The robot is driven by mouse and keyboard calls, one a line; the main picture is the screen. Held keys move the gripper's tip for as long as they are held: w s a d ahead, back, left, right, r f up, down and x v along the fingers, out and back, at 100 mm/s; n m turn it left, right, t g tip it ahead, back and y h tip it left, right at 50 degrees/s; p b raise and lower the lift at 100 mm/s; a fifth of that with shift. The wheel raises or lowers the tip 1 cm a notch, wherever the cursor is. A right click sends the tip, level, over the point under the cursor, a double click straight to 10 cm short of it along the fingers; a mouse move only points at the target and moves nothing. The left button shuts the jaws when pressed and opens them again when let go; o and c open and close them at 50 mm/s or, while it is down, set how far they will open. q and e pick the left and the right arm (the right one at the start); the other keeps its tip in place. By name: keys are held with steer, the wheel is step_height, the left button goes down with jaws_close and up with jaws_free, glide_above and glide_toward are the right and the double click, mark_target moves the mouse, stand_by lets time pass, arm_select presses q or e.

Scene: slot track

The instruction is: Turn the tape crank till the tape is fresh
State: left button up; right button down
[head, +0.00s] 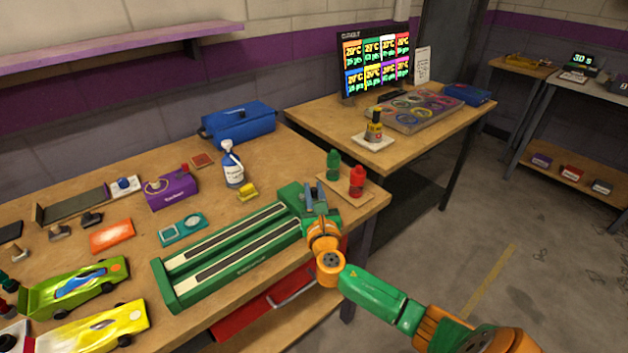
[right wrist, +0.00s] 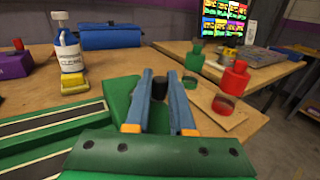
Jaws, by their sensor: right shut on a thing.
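The green tape unit (head: 165,285) lies on the near table, with two long dark tape strips (head: 222,258) in its lanes; part of it also shows in the right wrist view (right wrist: 30,128). At its right end is a green block (right wrist: 118,105). A black crank knob (right wrist: 159,87) stands up there, between the blue fingers of my right gripper (right wrist: 160,76). My right gripper is shut on this knob; in the head view (head: 314,190) it covers the crank. The crank's arm is hidden, and I cannot tell how worn the tape is. My left gripper is not in view.
A green bottle (head: 333,165) and a red bottle (head: 357,182) stand on a board just right of the unit. Two toy cars (head: 75,288) stand at the left.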

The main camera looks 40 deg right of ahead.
steer(key=m+h, duration=0.1)
steer(key=m+g+h, duration=0.1)
steer(key=shift+s+a+g+h, duration=0.1)
steer(key=shift+a+g+h, duration=0.2)
steer(key=shift+h, duration=0.1)
steer(key=shift+a+f+m+g+h, duration=0.1)
steer(key=shift+m+g+h, duration=0.4)
steer(key=shift+h, duration=0.1)
steer(key=shift+s+a+f+m+g+h+b, duration=0.1)
steer(key=shift+s+a+m+g+h+b, duration=0.05)
steer(key=shift+m+g+h+b, duration=0.8)
steer(key=m+g+h+b, duration=0.1)
steer(key=g+b, duration=0.1)
steer(key=b, duration=0.1)
steer(key=a+m+g+h+b, duration=0.1)
steer(key=m+g+b, duration=0.1)
steer(key=g+b, duration=0.1)
steer(key=m+g+h+b, duration=0.2)
steer(key=b, duration=0.3)
steer(key=shift+s+a+f+g, duration=0.15)
steer(key=shift+g, duration=0.2)
steer(key=shift+a+r+m+g+b, duration=0.1)
steer(key=shift+r+m+g+b, duration=0.2)
steer(key=shift+m+g+b, duration=0.8)
steer(key=shift+n+t+b, duration=0.4)
steer(key=shift+n, duration=0.05)
steer(key=c, duration=0.8)
jaws_free()
steer(key=shift+o, duration=0.2)
